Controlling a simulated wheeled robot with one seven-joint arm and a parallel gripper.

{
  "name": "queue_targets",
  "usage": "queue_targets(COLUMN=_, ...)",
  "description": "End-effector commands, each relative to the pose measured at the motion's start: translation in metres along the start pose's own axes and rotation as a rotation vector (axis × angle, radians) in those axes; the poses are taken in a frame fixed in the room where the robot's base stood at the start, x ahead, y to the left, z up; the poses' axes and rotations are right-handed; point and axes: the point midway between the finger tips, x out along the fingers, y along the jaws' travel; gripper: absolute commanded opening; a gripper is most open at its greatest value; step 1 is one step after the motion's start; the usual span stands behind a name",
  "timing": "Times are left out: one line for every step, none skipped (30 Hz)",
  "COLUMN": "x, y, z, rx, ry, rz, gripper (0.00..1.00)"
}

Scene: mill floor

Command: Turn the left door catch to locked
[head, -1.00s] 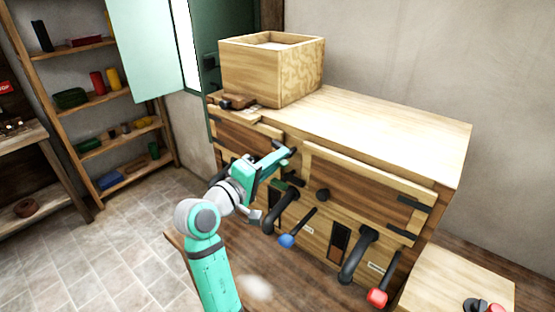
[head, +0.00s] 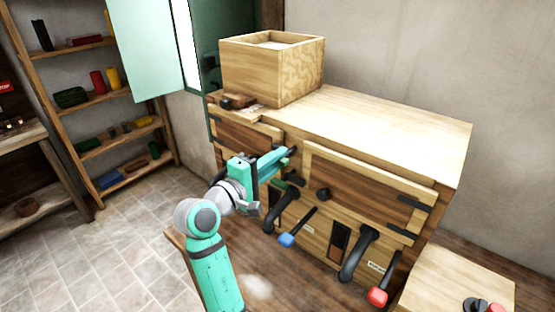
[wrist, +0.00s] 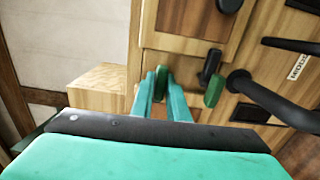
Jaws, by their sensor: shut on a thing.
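The cabinet has a left door (head: 245,140) and a right door (head: 365,185), both looking shut. My gripper (head: 287,152) is at the upper right edge of the left door, where a small dark catch (head: 293,150) shows at its fingertips. In the wrist view my teal fingers (wrist: 163,92) are close together around a dark green end of the catch (wrist: 161,76). Most of the catch is hidden by the fingers, so I cannot tell its exact angle or whether it is at locked.
A short green-handled lever (wrist: 213,92) stands close beside my fingers. A black knob (head: 323,194), curved black handles (head: 283,208), a blue-tipped lever (head: 287,240) and a red-tipped lever (head: 377,296) stick out below. A wooden box (head: 250,75) stands on the cabinet top.

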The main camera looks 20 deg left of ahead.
Motion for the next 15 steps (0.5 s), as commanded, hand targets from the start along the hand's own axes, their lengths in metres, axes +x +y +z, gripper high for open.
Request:
queue_targets(x=-0.0004, y=-0.0018, z=-0.0002, rx=-0.002, ry=0.000, rz=-0.003, gripper=0.00)
queue_targets(x=-0.0004, y=-0.0018, z=-0.0002, rx=-0.002, ry=0.000, rz=-0.003, gripper=0.17)
queue_targets(x=-0.0004, y=-0.0017, z=-0.0002, rx=-0.002, ry=0.000, rz=-0.003, gripper=0.26)
queue_targets(x=-0.0004, y=-0.0016, z=-0.0002, rx=-0.002, ry=0.000, rz=-0.003, gripper=0.30)
queue_targets(x=-0.0003, y=-0.0015, z=-0.0002, rx=-0.002, ry=0.000, rz=-0.003, gripper=0.30)
queue_targets(x=-0.0003, y=-0.0013, z=-0.0002, rx=-0.001, ry=0.000, rz=-0.002, gripper=0.30)
queue_targets(x=-0.0003, y=-0.0012, z=-0.0002, rx=-0.001, ry=0.000, rz=-0.002, gripper=0.30)
queue_targets(x=-0.0002, y=-0.0011, z=-0.0002, rx=-0.001, ry=0.000, rz=-0.002, gripper=0.30)
queue_targets(x=-0.0002, y=-0.0010, z=-0.0001, rx=-0.001, ry=0.000, rz=-0.002, gripper=0.30)
queue_targets(x=-0.0002, y=-0.0009, z=-0.0001, rx=0.000, ry=0.000, rz=-0.002, gripper=0.30)
queue_targets(x=-0.0002, y=-0.0008, z=-0.0001, rx=0.000, ry=0.000, rz=-0.002, gripper=0.30)
queue_targets(x=-0.0004, y=-0.0007, z=-0.0002, rx=0.000, ry=0.000, rz=-0.001, gripper=0.30)
queue_targets(x=-0.0010, y=-0.0007, z=-0.0002, rx=0.000, ry=0.000, rz=-0.001, gripper=0.30)
queue_targets(x=-0.0021, y=-0.0006, z=-0.0003, rx=0.000, ry=0.001, rz=-0.001, gripper=0.30)
queue_targets(x=-0.0045, y=-0.0005, z=-0.0005, rx=0.000, ry=0.001, rz=-0.001, gripper=0.30)
